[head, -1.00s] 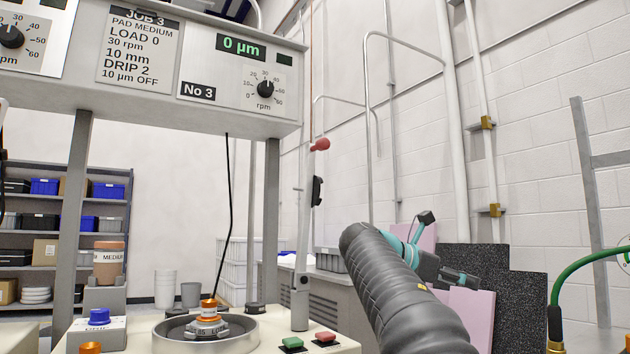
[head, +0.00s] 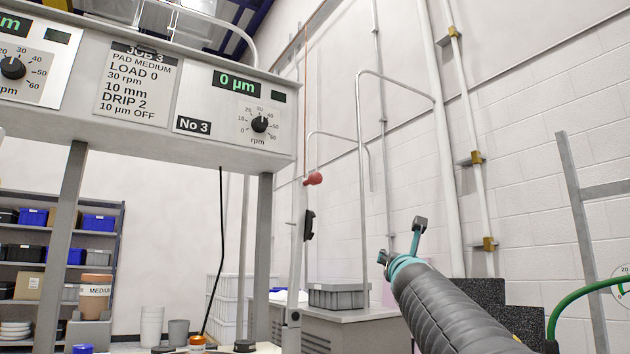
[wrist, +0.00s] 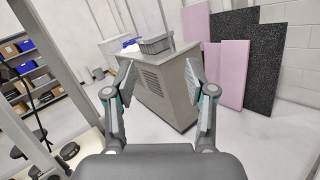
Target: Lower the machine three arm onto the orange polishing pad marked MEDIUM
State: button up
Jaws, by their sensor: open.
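The machine three arm (head: 298,262) stands upright at the right of the machine marked No 3.
The machine's control panel (head: 235,107) fills the upper left. A grey cabinet (wrist: 160,92) with a crate on top stands behind the arm. Pink and black panels (wrist: 266,68) lean on the wall. A green hose (head: 580,296) curves at the right. Floor beside the cabinet is clear.

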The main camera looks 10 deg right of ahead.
jog(key=s+a+r+n+t+y, duration=0.1)
jog(key=a+r+n+t+y, duration=0.4)
jog(key=a+y, duration=0.3)
jog(key=n+y, duration=0.8)
jog(key=y, duration=0.3)
send_near(318, 183)
jog(key=p+x, duration=0.6)
jog(key=x, duration=0.5)
jog(key=shift+w+a+r, duration=0.1)
jog(key=shift+w+r, duration=0.1)
jog(key=shift+r, duration=0.05)
